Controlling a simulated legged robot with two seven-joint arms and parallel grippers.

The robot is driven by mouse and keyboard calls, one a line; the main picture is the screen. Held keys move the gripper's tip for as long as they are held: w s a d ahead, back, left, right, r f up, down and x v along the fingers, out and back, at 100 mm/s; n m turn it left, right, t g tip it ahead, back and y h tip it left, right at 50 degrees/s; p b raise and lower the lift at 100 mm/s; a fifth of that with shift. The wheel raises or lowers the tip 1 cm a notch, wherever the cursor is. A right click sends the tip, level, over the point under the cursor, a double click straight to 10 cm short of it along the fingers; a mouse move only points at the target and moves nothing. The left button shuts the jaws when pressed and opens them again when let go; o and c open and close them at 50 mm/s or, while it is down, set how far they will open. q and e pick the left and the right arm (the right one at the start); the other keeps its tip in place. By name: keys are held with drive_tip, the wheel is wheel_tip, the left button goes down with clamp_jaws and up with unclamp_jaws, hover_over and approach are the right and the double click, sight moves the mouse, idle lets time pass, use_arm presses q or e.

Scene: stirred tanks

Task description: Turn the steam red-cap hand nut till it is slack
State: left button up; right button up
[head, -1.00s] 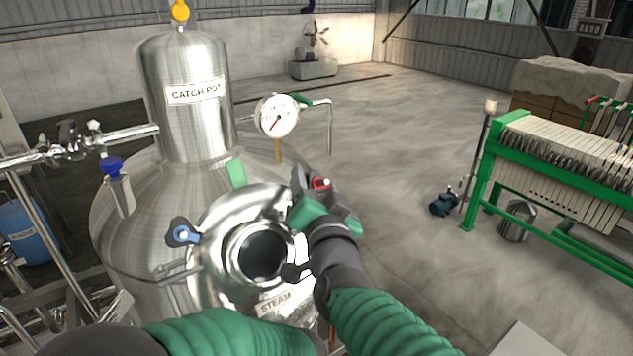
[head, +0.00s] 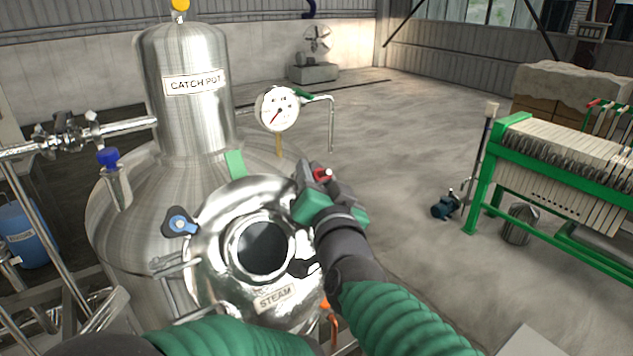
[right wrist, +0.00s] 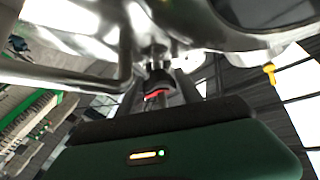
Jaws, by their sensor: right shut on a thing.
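The steam lid (head: 216,212) is a round shiny metal cover with a dark round window, on the tank's sloped top. A "STEAM" label (head: 275,298) is at its front. The red-cap hand nut (head: 323,174) shows as a red spot at the lid's right rim, mostly hidden by my right gripper (head: 314,184). The gripper is shut on the nut. In the right wrist view, the red ring of the nut (right wrist: 156,94) shows below shiny metal, past the dark edge of my gripper. The nut's tightness cannot be seen. My left gripper is out of view; only its green sleeve shows.
A blue-cap hand nut (head: 179,222) sits at the lid's left rim. The catch pot (head: 190,120) rises behind the lid, with a pressure gauge (head: 277,108) beside it. A green-framed filter press (head: 560,180) stands right.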

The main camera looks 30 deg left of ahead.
drive_tip(key=o, duration=1.4)
drive_tip(key=shift+w, duration=0.1)
drive_tip(key=shift+c, duration=0.2)
drive_tip(key=shift+s+d+f+b, duration=0.1)
drive_tip(key=shift+s+d+b, duration=0.1)
drive_tip(key=shift+s+b, duration=0.1)
drive_tip(key=b+v, duration=0.5)
drive_tip(key=v, duration=1.1)
drive_tip(key=shift+d, duration=0.15)
drive_tip(key=shift+w, duration=0.1)
